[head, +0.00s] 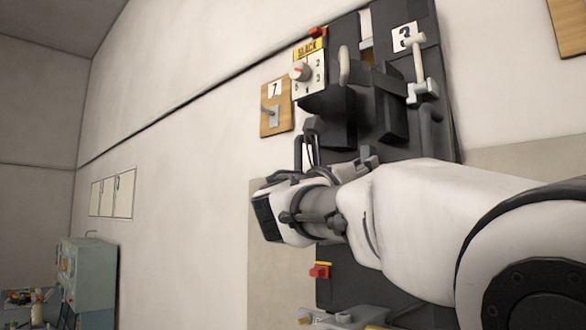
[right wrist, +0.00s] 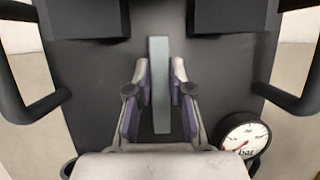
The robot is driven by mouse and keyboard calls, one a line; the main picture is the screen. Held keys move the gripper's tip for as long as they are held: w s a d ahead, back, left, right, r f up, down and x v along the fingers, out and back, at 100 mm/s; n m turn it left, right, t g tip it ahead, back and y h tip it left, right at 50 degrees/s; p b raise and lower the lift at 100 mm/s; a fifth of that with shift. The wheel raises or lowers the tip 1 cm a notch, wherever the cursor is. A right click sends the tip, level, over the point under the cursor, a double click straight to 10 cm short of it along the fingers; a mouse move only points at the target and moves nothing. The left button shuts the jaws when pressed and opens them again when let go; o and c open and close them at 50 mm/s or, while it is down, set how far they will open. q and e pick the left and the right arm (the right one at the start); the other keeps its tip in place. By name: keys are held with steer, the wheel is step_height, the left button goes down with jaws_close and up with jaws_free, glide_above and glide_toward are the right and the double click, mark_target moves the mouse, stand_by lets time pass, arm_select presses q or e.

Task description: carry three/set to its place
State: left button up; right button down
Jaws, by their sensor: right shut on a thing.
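My right gripper (right wrist: 160,80) is shut on an upright grey-green bar (right wrist: 160,60) in the right wrist view, with one finger on each side. The bar stands in front of a dark plate (right wrist: 80,90) with a round pressure gauge (right wrist: 245,136) at its lower right. In the head view a dark panel with black blocks (head: 382,120) is on the wall, with a placard marked 3 (head: 404,37) at its top. My right arm covers its middle, and the fingertips are hidden there. I cannot tell where the held set ends and the wall panel begins. My left gripper is not in view.
A dial plate marked SLACK (head: 308,72) and a wooden board marked 7 (head: 277,108) are left of the panel. A pale lever (head: 419,65) is by the placard. A greenish cabinet (head: 88,275) stands far left. The wall between is mostly bare.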

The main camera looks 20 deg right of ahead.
steer(key=shift+d+r, duration=0.25)
steer(key=shift+d, duration=0.25)
steer(key=shift+w+d, duration=0.35)
steer(key=shift+d, duration=0.35)
steer(key=shift+w+d+f+b, duration=0.35)
steer(key=shift+d+f, duration=0.15)
steer(key=shift+d, duration=0.2)
steer(key=shift+w+d+f+b, duration=0.2)
steer(key=shift+w+d+f, duration=0.1)
steer(key=shift+d+f, duration=0.3)
steer(key=shift+d, duration=0.15)
stand_by(0.4)
